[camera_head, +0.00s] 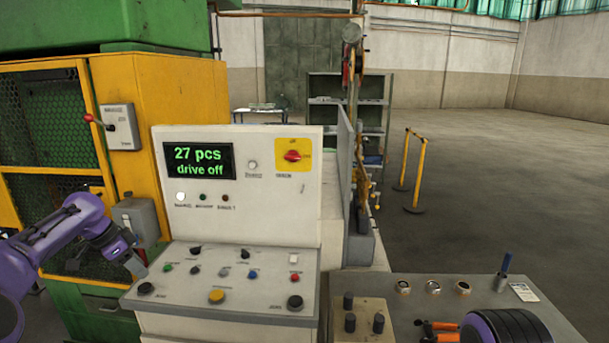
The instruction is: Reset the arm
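My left arm, purple, comes in from the left. Its gripper (137,266) hangs just in front of the left end of the control panel, near a grey box on the yellow machine. The fingers are small and dark, and I cannot tell whether they are open. I see nothing clearly held in them. A purple and black rounded part at the bottom right looks like my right arm; its gripper is not in view.
A grey bench (470,308) holds orange-handled tools (436,327). Open floor lies behind, right.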

